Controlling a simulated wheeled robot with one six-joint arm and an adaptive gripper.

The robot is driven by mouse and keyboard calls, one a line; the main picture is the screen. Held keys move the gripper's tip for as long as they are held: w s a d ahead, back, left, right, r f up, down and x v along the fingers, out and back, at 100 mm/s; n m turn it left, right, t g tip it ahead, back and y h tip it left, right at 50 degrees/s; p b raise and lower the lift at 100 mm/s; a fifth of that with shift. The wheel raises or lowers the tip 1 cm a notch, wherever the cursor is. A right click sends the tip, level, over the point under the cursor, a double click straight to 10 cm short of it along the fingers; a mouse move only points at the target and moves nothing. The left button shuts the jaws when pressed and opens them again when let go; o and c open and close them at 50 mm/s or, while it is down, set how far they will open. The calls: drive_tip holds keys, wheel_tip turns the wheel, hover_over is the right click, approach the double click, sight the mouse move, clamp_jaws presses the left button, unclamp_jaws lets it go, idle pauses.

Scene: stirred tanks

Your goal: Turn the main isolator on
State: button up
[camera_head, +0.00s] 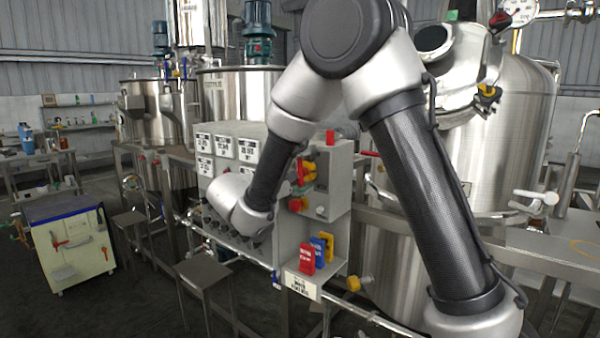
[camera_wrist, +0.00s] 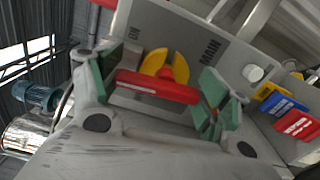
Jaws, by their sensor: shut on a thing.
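The main isolator shows in the wrist view as a red bar handle (camera_wrist: 160,88) in front of a yellow disc (camera_wrist: 166,66) on a grey panel (camera_wrist: 180,28). The word MAIN is printed to its right and ON at its upper left. The handle lies crosswise in the picture, tilted slightly down to the right. My gripper (camera_wrist: 157,92) is shut on the handle, with a green-padded finger at each end. In the head view my arm's wrist hides most of the gripper; red and yellow parts show on the grey box (camera_head: 336,182).
Red (camera_head: 307,257), blue (camera_head: 318,249) and yellow (camera_head: 328,242) tags hang on the panel below the box. A labelled cabinet (camera_head: 226,150) stands left of it. Steel tanks (camera_head: 510,130) and pipe rails surround the panel. A small stool (camera_head: 203,270) stands in front.

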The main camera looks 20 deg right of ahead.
drive_tip(key=shift+m, duration=0.6)
drive_tip(key=o, duration=1)
drive_tip(key=shift+o, duration=0.2)
drive_tip(key=shift+s, duration=0.1)
drive_tip(key=v, duration=1.2)
